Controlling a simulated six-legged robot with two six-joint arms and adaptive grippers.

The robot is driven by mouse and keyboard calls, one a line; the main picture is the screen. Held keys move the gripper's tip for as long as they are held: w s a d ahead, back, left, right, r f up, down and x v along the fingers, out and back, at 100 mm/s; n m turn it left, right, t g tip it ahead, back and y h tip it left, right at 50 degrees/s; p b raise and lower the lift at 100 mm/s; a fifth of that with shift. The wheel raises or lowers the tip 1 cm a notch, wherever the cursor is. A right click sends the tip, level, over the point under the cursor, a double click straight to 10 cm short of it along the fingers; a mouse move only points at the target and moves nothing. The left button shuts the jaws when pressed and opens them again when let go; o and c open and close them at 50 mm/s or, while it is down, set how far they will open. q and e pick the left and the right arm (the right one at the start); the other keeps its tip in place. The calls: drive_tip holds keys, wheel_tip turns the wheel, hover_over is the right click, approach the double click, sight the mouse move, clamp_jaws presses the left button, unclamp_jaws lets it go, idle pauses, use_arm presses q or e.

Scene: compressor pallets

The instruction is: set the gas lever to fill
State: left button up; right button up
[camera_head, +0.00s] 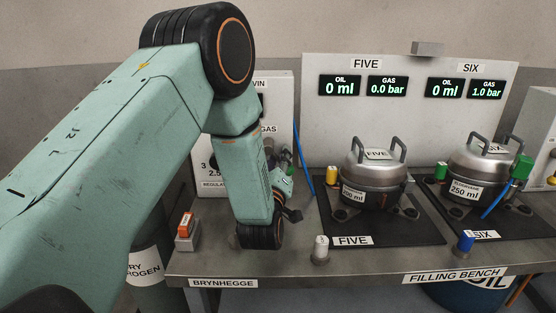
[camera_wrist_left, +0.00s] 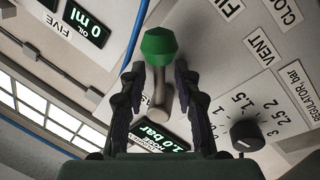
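The gas lever (camera_wrist_left: 157,82) shows in the left wrist view as a grey stem with a green knob (camera_wrist_left: 158,45) on its end. My left gripper (camera_wrist_left: 159,78) is open, with one finger on each side of the stem; I cannot tell whether either finger touches it. The labels FILL (camera_wrist_left: 229,8), VENT (camera_wrist_left: 258,51) and CLOSE, cut off at the edge (camera_wrist_left: 286,12), are on the panel to the right of the knob. I cannot tell which label the lever is set to. In the head view my left arm hides the lever and most of the gas panel (camera_head: 283,95). My right gripper is not in view.
A regulator dial (camera_wrist_left: 247,134) is right of the fingers. A 1.0 bar display (camera_wrist_left: 162,137) is partly hidden. Compressors FIVE (camera_head: 374,180) and SIX (camera_head: 484,170) stand on black mats on the bench (camera_head: 280,265). An orange-topped block (camera_head: 185,225) is at its left end.

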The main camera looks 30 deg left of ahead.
use_arm(q)
drive_tip(key=v, duration=1.2)
drive_tip(key=shift+s+f, duration=0.1)
